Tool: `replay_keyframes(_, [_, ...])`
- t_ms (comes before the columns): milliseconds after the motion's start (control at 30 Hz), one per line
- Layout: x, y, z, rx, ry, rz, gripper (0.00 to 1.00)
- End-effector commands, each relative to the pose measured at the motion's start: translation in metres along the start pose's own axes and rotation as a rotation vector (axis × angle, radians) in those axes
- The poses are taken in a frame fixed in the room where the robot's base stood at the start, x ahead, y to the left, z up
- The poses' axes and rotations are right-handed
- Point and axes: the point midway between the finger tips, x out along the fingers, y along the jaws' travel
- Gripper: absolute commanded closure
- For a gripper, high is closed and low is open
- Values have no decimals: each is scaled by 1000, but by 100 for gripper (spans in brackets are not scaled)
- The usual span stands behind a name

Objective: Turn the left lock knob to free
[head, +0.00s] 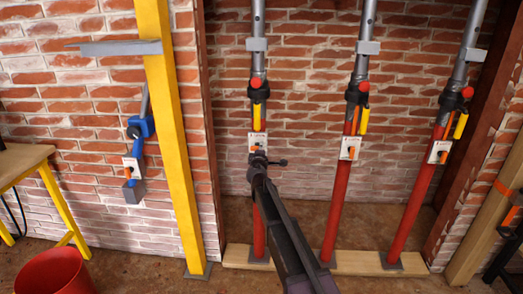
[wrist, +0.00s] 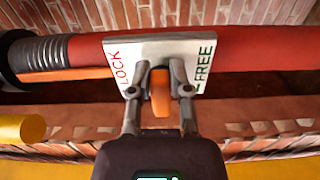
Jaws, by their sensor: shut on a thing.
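The left lock knob (wrist: 160,92) is orange and sits on a white plate (wrist: 185,48) marked LOCK in red at the left and FREE in green at the right. In the wrist view the knob's bar runs up and down the picture, between the two words. My gripper (wrist: 160,86) is shut on the knob, one finger on each side. In the head view my gripper (head: 257,158) is at the left red prop (head: 259,225), just below its white plate (head: 257,138); it hides most of the knob there.
The middle prop (head: 335,205) and right prop (head: 414,195) carry similar plates with orange knobs. A yellow post (head: 172,130) stands to the left, with a blue fixture (head: 137,150) beyond it. A red bucket (head: 52,272) is at the lower left. Brick wall lies behind.

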Motion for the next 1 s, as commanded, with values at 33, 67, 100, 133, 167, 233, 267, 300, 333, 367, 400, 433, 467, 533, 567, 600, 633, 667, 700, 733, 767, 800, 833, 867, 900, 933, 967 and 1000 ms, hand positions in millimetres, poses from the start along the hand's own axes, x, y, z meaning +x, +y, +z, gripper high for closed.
replay_keyframes(33, [2,0,0,7,-1,0,100])
replay_keyframes(67, [2,0,0,9,-1,0,100])
replay_keyframes(100, [2,0,0,12,-1,0,100])
replay_keyframes(133, [2,0,0,13,-1,0,100])
replay_keyframes(167, [2,0,0,13,-1,0,100])
replay_keyframes(233, [2,0,0,14,-1,0,100])
replay_keyframes(267, [2,0,0,14,-1,0,100])
replay_keyframes(300, [2,0,0,13,-1,0,100])
replay_keyframes(333, [2,0,0,13,-1,0,100])
replay_keyframes(367, [2,0,0,13,-1,0,100])
replay_keyframes(400, [2,0,0,13,-1,0,100])
replay_keyframes(433, [2,0,0,13,-1,0,100])
replay_keyframes(467, [2,0,0,13,-1,0,66])
replay_keyframes(533, [2,0,0,13,-1,0,45])
replay_keyframes(567, [2,0,0,12,-1,0,40])
replay_keyframes(600, [2,0,0,12,-1,0,40])
replay_keyframes(633, [1,0,0,12,-1,0,40])
replay_keyframes(667, [1,0,0,12,-1,0,40])
replay_keyframes(700, [1,0,0,12,-1,0,40])
replay_keyframes(733, [1,0,0,12,-1,0,40])
replay_keyframes(767, [1,0,0,12,0,0,40])
replay_keyframes(800, [1,0,0,12,0,0,40])
replay_keyframes(833, [1,0,0,12,0,0,40])
replay_keyframes(867, [1,0,0,12,0,0,40])
replay_keyframes(900, [0,0,0,12,0,0,40])
replay_keyframes(933, [0,0,0,11,0,0,40])
replay_keyframes(967, [0,0,0,11,0,0,40])
replay_keyframes(1000, [-1,0,0,11,0,0,40])
